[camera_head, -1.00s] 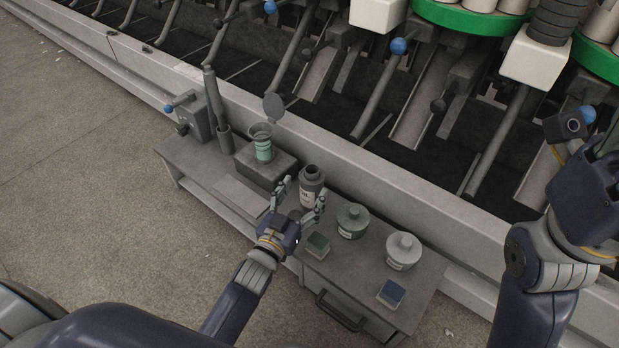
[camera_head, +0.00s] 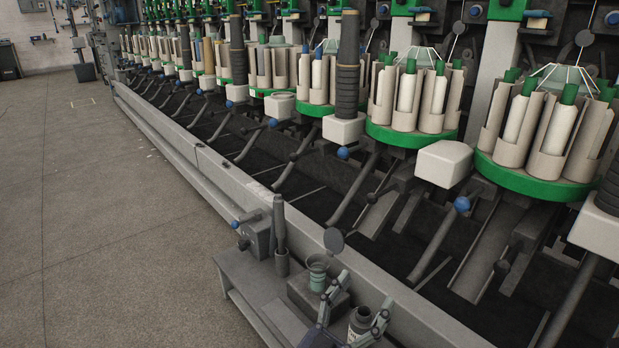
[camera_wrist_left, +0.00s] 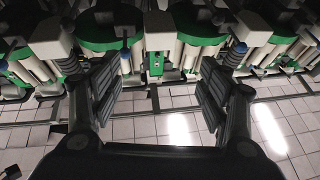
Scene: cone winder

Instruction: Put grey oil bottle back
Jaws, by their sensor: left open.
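The grey oil bottle (camera_head: 360,322), with a dark neck and open mouth, stands upright on the small grey bench (camera_head: 250,290) at the bottom of the head view. Its lower part is cut off by the frame edge. My left gripper (camera_head: 362,296) is open, with one finger on each side of the bottle in the picture; I cannot tell whether they touch it. In the left wrist view the two fingers (camera_wrist_left: 158,95) are spread wide, and no bottle shows between them. My right gripper is out of view.
A green-banded cup (camera_head: 318,272) sits on a dark block on the bench, near a round disc (camera_head: 333,240). A grey device with a blue knob (camera_head: 255,235) is at the bench's left end. The winder's rail (camera_head: 230,180) runs behind. The floor at left is clear.

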